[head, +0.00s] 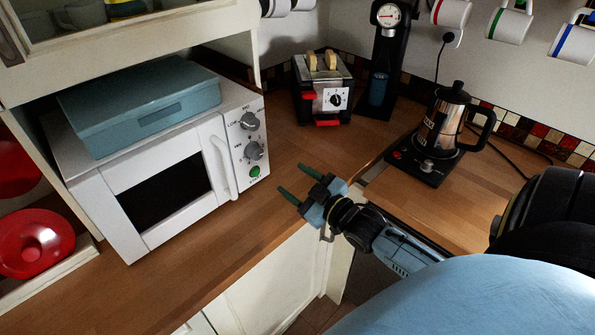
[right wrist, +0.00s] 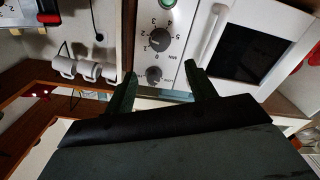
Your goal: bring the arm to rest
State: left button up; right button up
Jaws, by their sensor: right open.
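My right gripper (head: 297,178) is open and empty. It hangs above the wooden counter's front edge, near the middle of the head view, with its two dark green fingers pointing left toward the microwave. In the right wrist view its fingers (right wrist: 160,88) stand apart with nothing between them. The white microwave (head: 232,181) is to the left of the gripper, and its control panel (right wrist: 178,55) shows beyond the fingers in the right wrist view. My left gripper is not in view.
A blue box (head: 140,105) lies on the microwave. A toaster (head: 323,85) with bread, a black machine (head: 388,60) and a kettle (head: 443,120) on a black base stand further back. Mugs (head: 508,24) hang at upper right. Red dishes (head: 35,243) are at left. Counter between microwave and toaster is clear.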

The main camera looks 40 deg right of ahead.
dwell(0.3)
jog(key=s+a+f+m+g, duration=0.2)
jog(key=s+a+f+g, duration=0.5)
jog(key=s+a, duration=0.1)
jog(key=s+a+m+g+h, duration=0.1)
jog(key=s+a+g, duration=0.25)
jog(key=s, duration=0.35)
jog(key=s+a+m+g, duration=0.1)
jog(key=s+a+g, duration=0.1)
jog(key=s+g, duration=0.3)
notch_tip(320, 180, down, 28)
jog(key=s+b, duration=0.3)
jog(key=b, duration=0.1)
jog(key=s+d+f+b, duration=0.1)
jog(key=s+f+b, duration=0.1)
jog(key=s+f, duration=0.6)
jog(key=s+d+f+g+b, duration=0.1)
jog(key=s+d+f+b, duration=0.1)
jog(key=s+f, duration=0.6)
notch_tip(320, 180, down, 5)
jog(key=shift+s+f+n+b, duration=0.1)
jog(key=shift+s+n+b, duration=0.25)
jog(key=shift+s+n, duration=0.05)
